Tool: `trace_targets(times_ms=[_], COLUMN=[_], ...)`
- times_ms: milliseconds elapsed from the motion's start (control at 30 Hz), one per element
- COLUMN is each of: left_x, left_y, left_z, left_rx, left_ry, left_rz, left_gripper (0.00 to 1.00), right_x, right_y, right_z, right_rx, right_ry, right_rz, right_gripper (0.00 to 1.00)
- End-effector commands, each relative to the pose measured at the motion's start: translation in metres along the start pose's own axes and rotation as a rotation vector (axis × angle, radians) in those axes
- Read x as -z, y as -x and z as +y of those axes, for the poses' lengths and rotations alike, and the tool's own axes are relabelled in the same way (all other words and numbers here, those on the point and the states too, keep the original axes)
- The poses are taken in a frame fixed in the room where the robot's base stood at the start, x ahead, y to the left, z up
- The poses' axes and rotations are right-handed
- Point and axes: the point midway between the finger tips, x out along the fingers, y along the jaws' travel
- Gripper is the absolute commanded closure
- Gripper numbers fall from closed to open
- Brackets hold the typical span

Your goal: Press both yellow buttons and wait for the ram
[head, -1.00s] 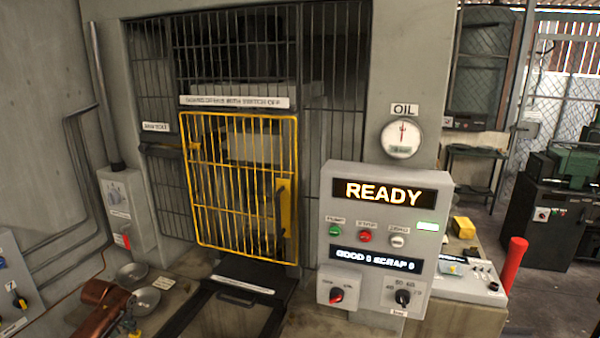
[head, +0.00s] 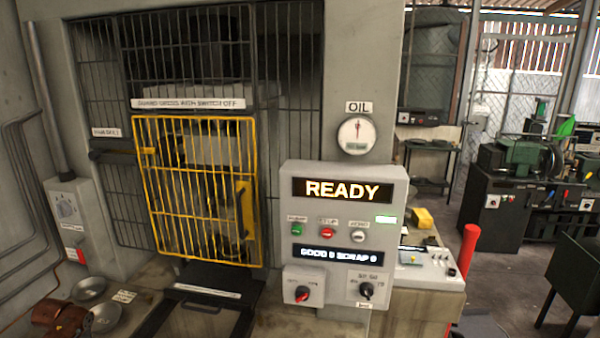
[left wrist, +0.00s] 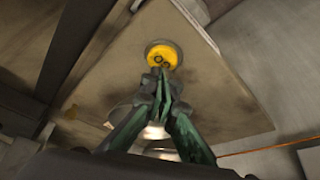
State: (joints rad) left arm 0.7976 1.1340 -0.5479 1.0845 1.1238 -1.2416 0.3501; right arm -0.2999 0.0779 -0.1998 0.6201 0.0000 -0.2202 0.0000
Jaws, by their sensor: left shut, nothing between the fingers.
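A round yellow button (left wrist: 162,54) sits in a pale ring on a stained plate in the left wrist view. My left gripper (left wrist: 161,78) has its green fingers shut and empty, with the tips at the button's near edge. I cannot tell whether they touch it. In the head view only a copper-coloured part of my left arm shows at the lower left. My right gripper is not in view.
The control box (head: 285,215) shows READY, with green, red and white buttons.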

Motion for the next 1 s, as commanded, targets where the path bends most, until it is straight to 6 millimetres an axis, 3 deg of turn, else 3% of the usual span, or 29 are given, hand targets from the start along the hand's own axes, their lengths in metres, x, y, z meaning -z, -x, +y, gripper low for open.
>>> trace_targets(times_ms=[1000], left_x=[-0.0037], left_y=[-0.0087], left_z=[0.0001], left_rx=[0.0], left_ry=[0.0], left_rz=[-0.001], left_gripper=[1.0], right_x=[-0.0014], right_y=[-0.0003], right_z=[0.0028], right_rx=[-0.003], right_ry=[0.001], right_rz=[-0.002], right_gripper=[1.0])
